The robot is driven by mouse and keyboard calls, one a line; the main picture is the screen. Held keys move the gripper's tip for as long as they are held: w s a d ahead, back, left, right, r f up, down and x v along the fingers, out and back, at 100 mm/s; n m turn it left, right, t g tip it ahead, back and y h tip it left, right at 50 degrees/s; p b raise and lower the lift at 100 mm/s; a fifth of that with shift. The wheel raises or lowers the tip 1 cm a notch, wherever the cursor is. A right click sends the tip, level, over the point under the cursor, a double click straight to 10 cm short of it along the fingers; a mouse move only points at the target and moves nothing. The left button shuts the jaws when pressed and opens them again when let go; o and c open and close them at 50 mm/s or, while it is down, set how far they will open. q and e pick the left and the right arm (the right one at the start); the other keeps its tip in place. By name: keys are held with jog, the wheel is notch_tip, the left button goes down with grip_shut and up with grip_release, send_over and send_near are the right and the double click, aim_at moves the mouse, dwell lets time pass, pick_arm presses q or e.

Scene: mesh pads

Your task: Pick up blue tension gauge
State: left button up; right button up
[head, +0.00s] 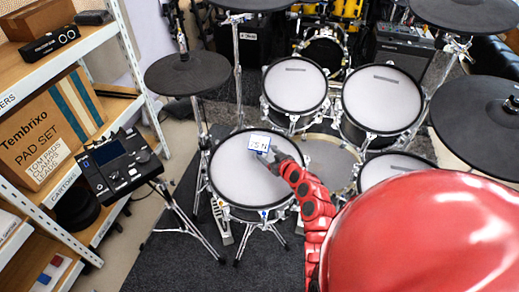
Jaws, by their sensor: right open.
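A small item with a white lettered face and blue edges (258,143), which looks like the blue tension gauge, is over the upper middle of the front drum's pale mesh head (236,186). I cannot tell whether it lies on the head or stands tilted. My right gripper (268,157) is open at the item's lower right edge, with its dark fingers very close to it. I cannot tell if they touch. The red right arm reaches in from the lower right. My left gripper is not in view.
Two mesh drums (295,86) (382,98) stand behind, with a dark cymbal pad (187,74) at left and another (480,112) at right. A drum module (118,163) on a stand and shelving with a cardboard box (52,128) are at left.

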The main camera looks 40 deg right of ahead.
jog(key=shift+a+f+x, duration=0.1)
jog(key=shift+x, duration=1.2)
jog(key=shift+a+f+x, duration=0.1)
jog(key=shift+a+x, duration=0.05)
jog(key=shift+x, duration=1.1)
jog(key=shift+s, duration=0.1)
jog(key=shift+c, duration=0.3)
grip_shut()
